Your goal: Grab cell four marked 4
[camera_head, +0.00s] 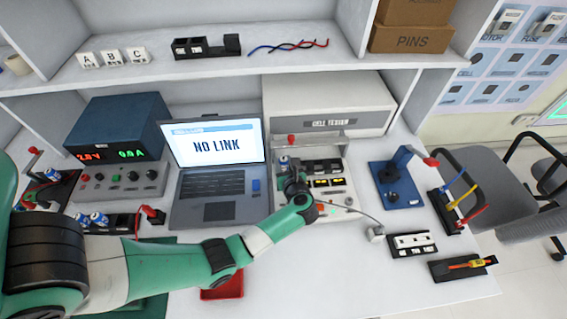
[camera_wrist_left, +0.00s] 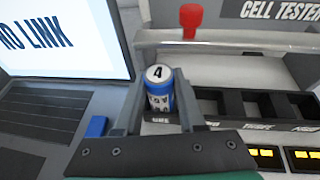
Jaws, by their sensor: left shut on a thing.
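The cell marked 4 (camera_wrist_left: 159,76) is a blue and white cylinder with a black 4 on its pale top. In the left wrist view it stands upright between the two fingers of my left gripper (camera_wrist_left: 158,100), which is shut on it. It is at the leftmost slot of the cell tester (camera_wrist_left: 250,92); I cannot tell whether it is seated or just above the slot. The other tester slots look empty. In the head view my left gripper (camera_head: 290,178) is at the left end of the tester (camera_head: 337,192), largely hiding the cell. My right gripper is not in view.
A laptop (camera_head: 215,213) showing NO LINK stands left of the tester. Other blue cells (camera_head: 98,219) sit in a black holder at the left. A red-knobbed lever (camera_wrist_left: 191,18) rises behind the slots. A blue fixture (camera_head: 400,190) stands right.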

